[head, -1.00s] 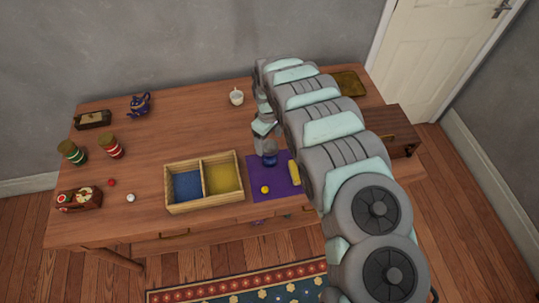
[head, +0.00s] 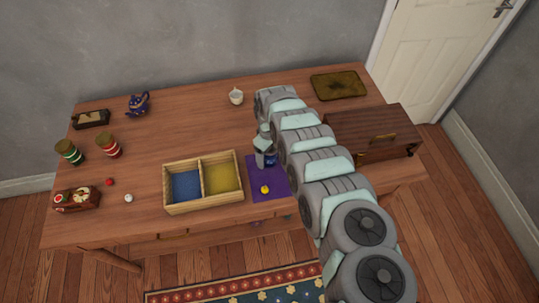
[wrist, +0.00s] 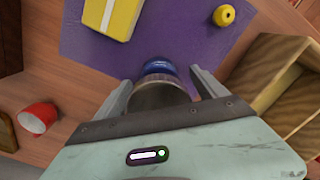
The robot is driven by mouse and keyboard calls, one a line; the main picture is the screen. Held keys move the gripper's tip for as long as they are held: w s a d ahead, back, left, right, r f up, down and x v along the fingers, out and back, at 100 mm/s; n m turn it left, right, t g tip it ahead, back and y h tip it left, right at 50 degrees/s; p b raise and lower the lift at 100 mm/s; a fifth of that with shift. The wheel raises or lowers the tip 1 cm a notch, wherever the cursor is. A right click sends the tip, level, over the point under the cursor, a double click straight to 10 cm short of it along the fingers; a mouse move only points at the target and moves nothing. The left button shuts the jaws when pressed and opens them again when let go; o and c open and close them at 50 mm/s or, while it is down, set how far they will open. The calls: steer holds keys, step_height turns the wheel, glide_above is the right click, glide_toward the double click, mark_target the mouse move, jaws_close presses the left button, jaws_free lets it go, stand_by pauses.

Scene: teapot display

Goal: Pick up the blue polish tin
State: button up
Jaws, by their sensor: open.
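The blue polish tin (wrist: 160,68) shows as a blue rounded end between the two fingers in the wrist view. In the head view, blue of the tin (head: 270,161) shows at the gripper, on the purple cloth (head: 277,189). My gripper (head: 266,160) is over the back part of the cloth. Its fingers (wrist: 160,88) are open, one on each side of the tin; I cannot tell whether they touch it.
A red cup (wrist: 38,118) lies nearby. A wooden chest (head: 360,135) stands at the right, partly behind my arm.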

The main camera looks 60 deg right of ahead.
steer(key=shift+d, duration=0.1)
steer(key=shift+c, duration=0.4)
jaws_close()
stand_by(0.4)
steer(key=shift+r, duration=0.15)
